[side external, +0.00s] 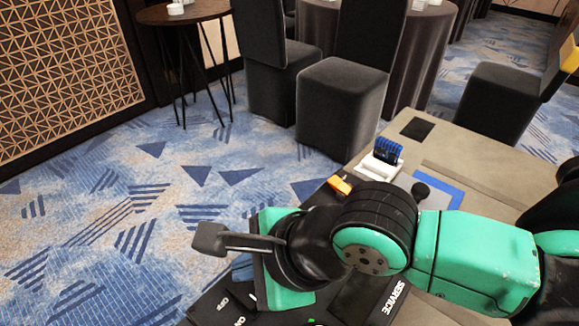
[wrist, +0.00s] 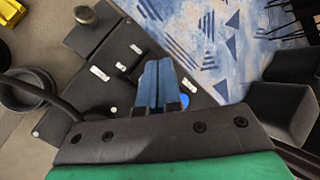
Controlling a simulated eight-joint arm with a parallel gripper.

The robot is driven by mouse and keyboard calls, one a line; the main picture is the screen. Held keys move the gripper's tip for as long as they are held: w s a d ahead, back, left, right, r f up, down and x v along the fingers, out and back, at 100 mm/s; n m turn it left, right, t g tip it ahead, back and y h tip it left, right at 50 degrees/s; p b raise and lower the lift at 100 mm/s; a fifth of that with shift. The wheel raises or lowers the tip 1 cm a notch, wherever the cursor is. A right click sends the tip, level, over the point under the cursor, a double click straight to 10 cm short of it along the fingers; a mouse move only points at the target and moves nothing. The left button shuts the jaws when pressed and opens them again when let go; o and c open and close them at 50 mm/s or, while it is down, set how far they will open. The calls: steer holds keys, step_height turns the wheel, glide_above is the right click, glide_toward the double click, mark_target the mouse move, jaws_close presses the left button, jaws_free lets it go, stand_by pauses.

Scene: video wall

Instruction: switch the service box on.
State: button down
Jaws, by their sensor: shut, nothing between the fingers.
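The service box is a dark panel with white lettering. In the side external view its SERVICE label (side external: 393,297), OFF label (side external: 222,303) and ON label (side external: 240,320) show at the bottom, partly behind my arm. In the wrist view the dark panel (wrist: 123,85) carries several small white labels. A grey, rounded handle (side external: 210,238) on a dark bar stands out left of my wrist; a rounded knob (wrist: 85,15) shows at the wrist view's top. My gripper (wrist: 157,62) is shut and empty, its blue fingers over the panel's edge. A blue round part (wrist: 185,100) is partly hidden behind them.
On the table (side external: 480,160) stand a blue-topped white fixture (side external: 380,160), an orange block (side external: 340,185) and a black knob (side external: 420,190) near a blue plate. A dark round dish-like thing (wrist: 25,95) lies at the wrist view's left. Chairs (side external: 342,105) stand beyond; carpet is open at left.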

mark_target(243, 292)
steer(key=shift+s+d+f, duration=0.1)
steer(key=shift+f, duration=0.7)
steer(key=shift+s+d+f, duration=0.1)
steer(key=shift+f, duration=0.65)
stand_by(0.9)
steer(key=shift+f, duration=0.45)
steer(key=shift+f, duration=0.35)
stand_by(0.4)
steer(key=shift+r, duration=0.1)
steer(key=shift+r, duration=0.7)
steer(key=shift+r, duration=0.1)
steer(key=shift+w+a+r, duration=0.15)
steer(key=shift+r, duration=1.05)
steer(key=shift+w+a+r, duration=0.1)
steer(key=shift+w+r, duration=0.05)
steer(key=shift+r, duration=1.05)
